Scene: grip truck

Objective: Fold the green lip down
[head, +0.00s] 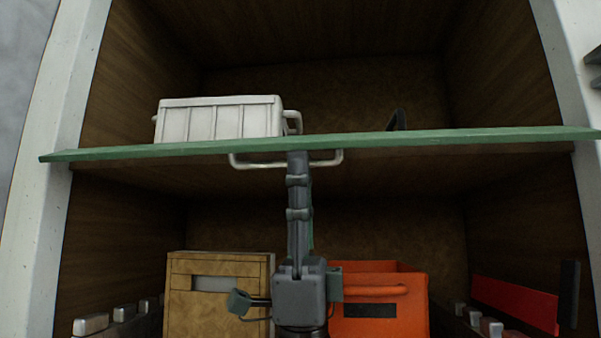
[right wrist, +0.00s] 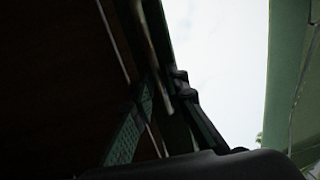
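The green lip (head: 360,143) runs across the whole front of the shelf in the head view, seen almost edge-on. A pale bar handle (head: 238,163) hangs at its underside, left of centre. My right gripper (head: 298,158) reaches up from below, its fingertips overlapping the handle's middle. In the right wrist view its two dark fingers (right wrist: 166,112) stand apart, with a thin bar (right wrist: 154,50) running down between or just behind them. Contact with the bar is unclear in the dark. My left gripper is out of view.
A white ribbed crate (head: 215,120) stands on the shelf behind the lip, with a small dark object (head: 396,121) to its right. Below are a tan box (head: 205,295), an orange box (head: 375,300) and a red piece (head: 515,303). Pale cabinet posts (head: 50,200) bound the sides.

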